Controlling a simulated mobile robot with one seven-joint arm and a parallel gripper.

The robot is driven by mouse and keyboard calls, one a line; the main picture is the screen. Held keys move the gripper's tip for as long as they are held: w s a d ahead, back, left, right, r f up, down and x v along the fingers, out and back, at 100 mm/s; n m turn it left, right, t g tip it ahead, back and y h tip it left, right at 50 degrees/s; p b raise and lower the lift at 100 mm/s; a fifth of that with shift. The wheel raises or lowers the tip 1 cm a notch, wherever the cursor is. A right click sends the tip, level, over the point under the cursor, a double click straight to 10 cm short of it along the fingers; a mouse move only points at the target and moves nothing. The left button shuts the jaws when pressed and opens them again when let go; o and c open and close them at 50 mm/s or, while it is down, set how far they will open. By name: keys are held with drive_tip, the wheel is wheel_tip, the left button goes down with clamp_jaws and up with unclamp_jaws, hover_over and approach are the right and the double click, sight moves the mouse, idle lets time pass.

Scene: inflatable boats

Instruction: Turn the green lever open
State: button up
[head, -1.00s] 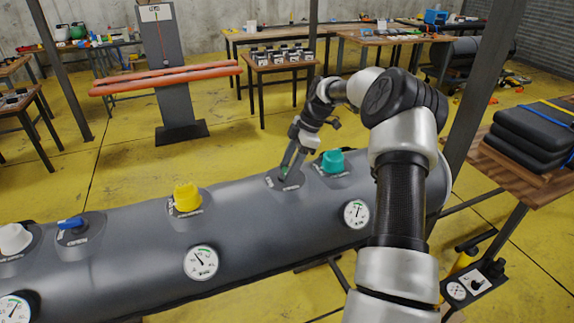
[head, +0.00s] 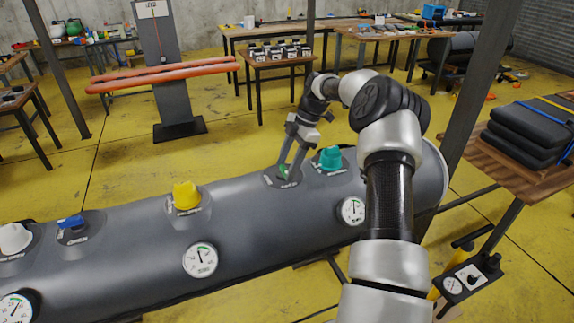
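The green lever (head: 284,170) is a small green part on a dark mount on top of the long grey inflatable tube (head: 235,205). It sits between the yellow knob and the teal knob. My gripper (head: 288,172) points down at it from above, with its two fingers apart, one on either side of the lever. The fingers partly hide the lever, so I cannot tell its angle or whether a finger touches it.
A teal knob (head: 331,158) stands close to the right of my gripper. A yellow knob (head: 187,196) and a blue lever (head: 71,222) are further left. Round gauges, one of them a white dial (head: 200,260), sit on the tube's front. A dark post (head: 480,95) rises on the right.

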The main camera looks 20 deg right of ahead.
drive_tip(key=o, duration=0.3)
drive_tip(key=shift+r, duration=0.1)
drive_tip(key=p+v, duration=0.2)
drive_tip(key=v, duration=1.5)
drive_tip(key=shift+d, duration=0.15)
